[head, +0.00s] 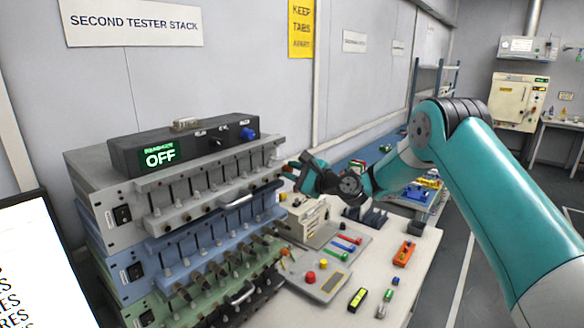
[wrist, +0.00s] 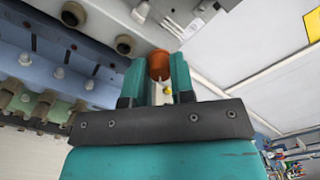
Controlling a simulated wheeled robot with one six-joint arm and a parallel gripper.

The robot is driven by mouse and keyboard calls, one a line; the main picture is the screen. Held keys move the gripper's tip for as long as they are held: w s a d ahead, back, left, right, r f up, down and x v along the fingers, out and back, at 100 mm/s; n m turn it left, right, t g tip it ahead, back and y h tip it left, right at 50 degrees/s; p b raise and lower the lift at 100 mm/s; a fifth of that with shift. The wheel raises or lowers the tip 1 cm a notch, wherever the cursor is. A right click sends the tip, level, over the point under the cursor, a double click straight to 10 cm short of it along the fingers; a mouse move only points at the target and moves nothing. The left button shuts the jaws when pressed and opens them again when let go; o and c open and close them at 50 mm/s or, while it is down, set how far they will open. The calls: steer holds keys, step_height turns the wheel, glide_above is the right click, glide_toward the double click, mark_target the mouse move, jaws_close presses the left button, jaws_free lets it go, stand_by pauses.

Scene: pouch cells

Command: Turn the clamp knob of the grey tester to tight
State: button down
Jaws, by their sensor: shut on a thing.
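The grey tester (head: 110,207) is the top unit of a stack at the left. My gripper (head: 290,172) is at its right end in the head view. In the wrist view my gripper (wrist: 157,85) is shut on an orange-brown round knob (wrist: 159,64), which sits at the grey tester's front (wrist: 108,22). The fingers cover the sides of the knob. I cannot read any tight or loose mark on it.
A black box (head: 125,155) reading OFF lies on the grey tester. Blue (head: 112,246) and green (head: 135,295) testers are stacked below it. A bench (head: 400,265) at the right holds a panel with coloured parts and small loose items.

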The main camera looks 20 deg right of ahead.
steer(key=m+p, duration=0.2)
steer(key=m, duration=0.2)
steer(key=shift+f+m, duration=0.15)
steer(key=shift+m, duration=0.15)
stand_by(0.4)
steer(key=c, duration=1)
jaws_free()
steer(key=shift+o, duration=0.2)
steer(key=shift+s+d, duration=0.1)
steer(key=shift+s+d, duration=0.2)
steer(key=shift+s, duration=0.05)
steer(key=b+v, duration=0.7)
steer(key=v, duration=0.9)
steer(key=shift+s, duration=0.3)
